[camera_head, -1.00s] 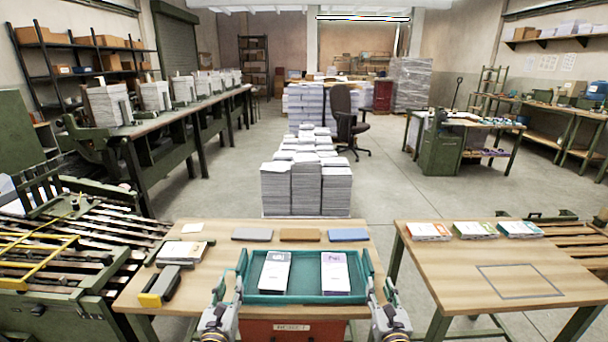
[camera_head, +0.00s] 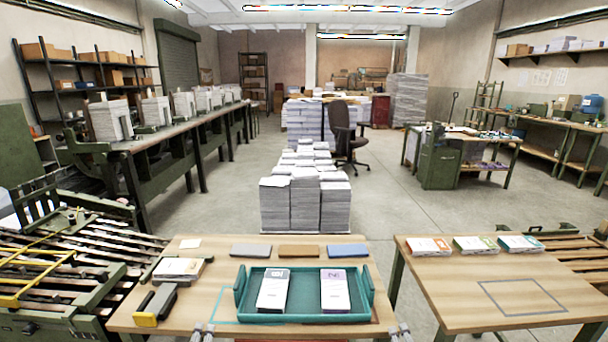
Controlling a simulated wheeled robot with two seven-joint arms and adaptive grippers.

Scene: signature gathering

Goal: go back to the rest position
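The teal tray (camera_head: 305,318) rests on the left wooden table near its front edge. It holds two stacks of printed sheets, one grey-marked (camera_head: 273,290) at left and one purple-marked (camera_head: 335,290) at right. A thin teal outline (camera_head: 222,300) on the tabletop shows to the left of the tray, which covers part of it. My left gripper (camera_head: 204,329) and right gripper (camera_head: 400,331) are at the bottom edge of the view, off the tray's two front corners. Only their fingertips show, apart and with nothing between them.
The left table (camera_head: 220,270) also bears paper stacks (camera_head: 178,270), a yellow-and-black tool (camera_head: 155,305) and three coloured pads (camera_head: 298,251). The right table (camera_head: 440,285) has three sheet stacks (camera_head: 475,244) and an empty grey outline (camera_head: 522,297). A gap separates the tables.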

